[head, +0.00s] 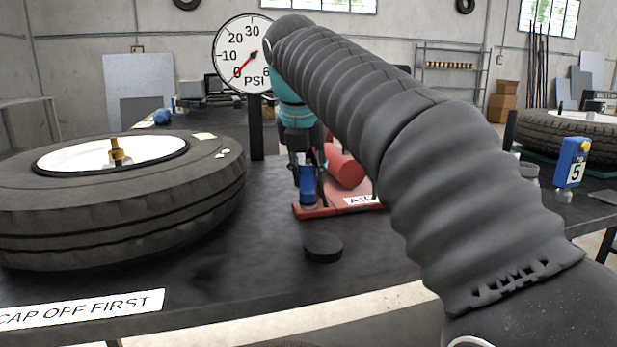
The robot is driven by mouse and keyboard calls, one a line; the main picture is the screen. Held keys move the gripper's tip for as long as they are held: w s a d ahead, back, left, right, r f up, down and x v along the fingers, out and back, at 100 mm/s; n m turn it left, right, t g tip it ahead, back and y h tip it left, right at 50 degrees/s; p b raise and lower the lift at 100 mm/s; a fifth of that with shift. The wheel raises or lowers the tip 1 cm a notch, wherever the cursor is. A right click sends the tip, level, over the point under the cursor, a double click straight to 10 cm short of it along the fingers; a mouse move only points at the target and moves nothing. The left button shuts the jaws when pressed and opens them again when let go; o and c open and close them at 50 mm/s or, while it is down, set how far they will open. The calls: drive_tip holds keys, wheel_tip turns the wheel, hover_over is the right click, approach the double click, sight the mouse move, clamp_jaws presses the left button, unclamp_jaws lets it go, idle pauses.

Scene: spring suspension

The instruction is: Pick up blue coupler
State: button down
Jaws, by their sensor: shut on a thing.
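The blue coupler (307,185) is upright in the middle of the head view, at the front left corner of a red base (318,211). My gripper (306,170) comes down on it from above, and its dark fingers are shut around the upper part of the coupler. I cannot tell whether the coupler's lower end touches the red base or is just above it. My grey-sleeved arm hides part of the area to the right.
A tire (120,215) with a brass valve (117,152) lies at left. A black cap (323,248) lies in front of the base. A red cylinder (345,167) and a PSI gauge (245,55) stand behind. A blue block marked 5 (572,163) is at right.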

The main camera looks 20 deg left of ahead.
sight(309, 162)
drive_tip(key=shift+r+p, duration=0.3)
drive_tip(key=shift+r, duration=0.35)
wheel_tip(309, 162, up, 3)
drive_tip(key=shift+f+p, duration=0.15)
drive_tip(key=shift+p, duration=0.55)
drive_tip(key=s+r+p, duration=0.2)
drive_tip(key=s, duration=1.6)
drive_tip(key=shift+d+r, duration=0.25)
